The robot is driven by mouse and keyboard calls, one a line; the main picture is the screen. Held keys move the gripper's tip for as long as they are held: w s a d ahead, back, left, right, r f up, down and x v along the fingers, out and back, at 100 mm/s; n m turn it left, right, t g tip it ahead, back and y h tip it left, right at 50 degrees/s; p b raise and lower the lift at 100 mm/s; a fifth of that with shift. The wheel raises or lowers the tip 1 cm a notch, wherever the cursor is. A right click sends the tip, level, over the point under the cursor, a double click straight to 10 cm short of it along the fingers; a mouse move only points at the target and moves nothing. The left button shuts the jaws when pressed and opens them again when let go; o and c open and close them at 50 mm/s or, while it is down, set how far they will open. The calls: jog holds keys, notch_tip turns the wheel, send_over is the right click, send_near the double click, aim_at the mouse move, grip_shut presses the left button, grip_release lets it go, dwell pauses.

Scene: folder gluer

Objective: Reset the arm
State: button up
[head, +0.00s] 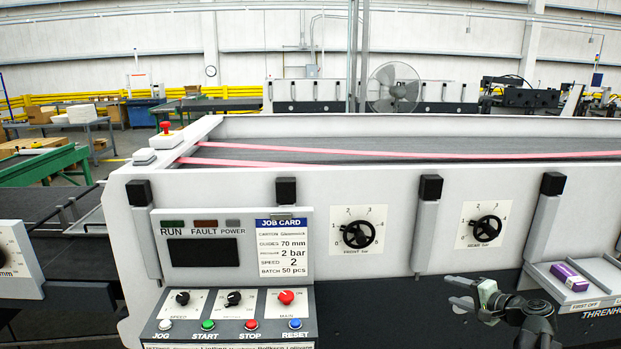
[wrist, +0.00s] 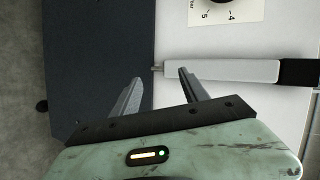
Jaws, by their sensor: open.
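My gripper (head: 461,292) is at the lower right of the head view, in front of the machine's dark lower panel. Its fingers point left and are apart, with nothing between them. In the wrist view my gripper (wrist: 157,88) is open and empty, facing the machine's front. A grey handle bar with a black end (wrist: 225,70) shows beyond the right fingertip; whether they touch I cannot tell. Part of a dial plate (wrist: 226,12) shows at the top.
A control panel (head: 232,315) with knobs and buttons is at lower left, under the job card (head: 281,248). Handwheels (head: 359,235) and black-topped levers (head: 427,225) stick out of the machine front. A tray (head: 603,272) with a purple carton (head: 569,277) is right of my gripper.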

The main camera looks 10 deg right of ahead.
jog(key=w+a+f+n+g+y, duration=0.1)
jog(key=a+f+n+g, duration=0.15)
jog(key=a, duration=0.45)
jog(key=a+f+n+g+y, duration=0.1)
jog(key=a+f+n+g, duration=0.1)
jog(key=a+f, duration=0.35)
jog(key=s+a+f+n+g+h, duration=0.3)
jog(key=s+a+n+g, duration=0.1)
jog(key=a, duration=0.6)
jog(key=s+a+f+n+g+h, duration=0.3)
jog(key=s+a, duration=0.3)
jog(key=a, duration=0.5)
jog(key=shift+a+f+n+g, duration=0.3)
jog(key=shift+f+n+g, duration=0.25)
jog(key=shift+n+g, duration=0.2)
jog(key=shift+s, duration=0.1)
